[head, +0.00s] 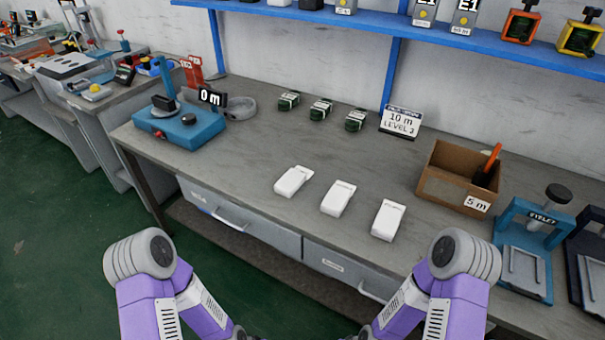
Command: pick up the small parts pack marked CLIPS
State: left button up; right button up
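Three white packs lie in a slanting row near the front of the grey bench: a left one (293,181), a middle one (338,198) and a right one (388,220). I see no readable marking on them. Three small dark green items with pale labels stand farther back: a left one (289,100), a middle one (321,109) and a right one (355,119). Their labels are too small to read, so I cannot tell which thing is marked CLIPS. Both my purple arms show at the bottom, but my grippers are out of the picture.
A blue device (180,128) with a "0 m" sign stands at the left. A "10 m LEVEL 3" sign (401,121) stands at the back. A brown box (445,186) marked "5 m" and a blue press (524,250) stand at the right. Bare bench (240,160) surrounds the white packs.

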aim_at(387, 223)
jog(key=k, duration=1.25)
jog(key=u, duration=0.7)
jog(key=i, duration=1)
jog(key=z, duration=0.35)
jog(key=i, duration=1)
jog(key=z, duration=0.85)
